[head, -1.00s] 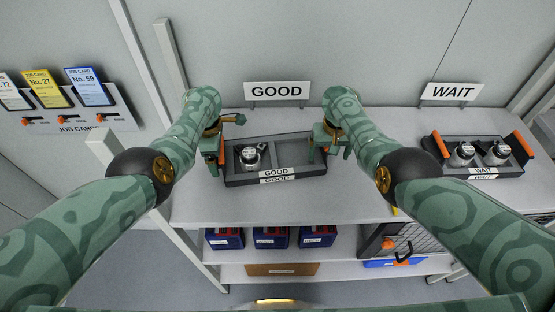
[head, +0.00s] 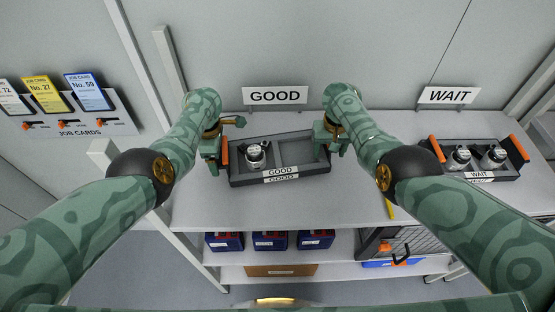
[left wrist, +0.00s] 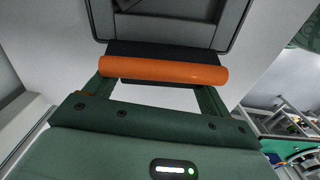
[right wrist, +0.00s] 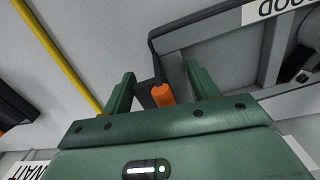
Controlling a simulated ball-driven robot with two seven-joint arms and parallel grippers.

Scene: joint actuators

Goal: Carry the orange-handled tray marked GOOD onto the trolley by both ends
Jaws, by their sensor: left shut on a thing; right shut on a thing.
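The grey tray marked GOOD (head: 236,181) is at the bench below the GOOD sign, slightly slanted in the head view. Its left compartment holds a silver-and-black actuator (head: 255,158); its right one looks empty. My left gripper (head: 217,155) is shut on the left orange handle (head: 225,151), which crosses between the fingers in the left wrist view (left wrist: 163,71). My right gripper (head: 333,140) is shut on the right handle, mostly hidden in the head view; its orange end shows between the fingers in the right wrist view (right wrist: 162,95). I cannot tell whether the tray touches the bench. No trolley is identifiable.
A WAIT tray (head: 480,175) with two actuators and orange handles stands on the bench (head: 375,190) at right. A job card rack (head: 80,128) is at left. Blue bins (head: 270,240) sit on a shelf below.

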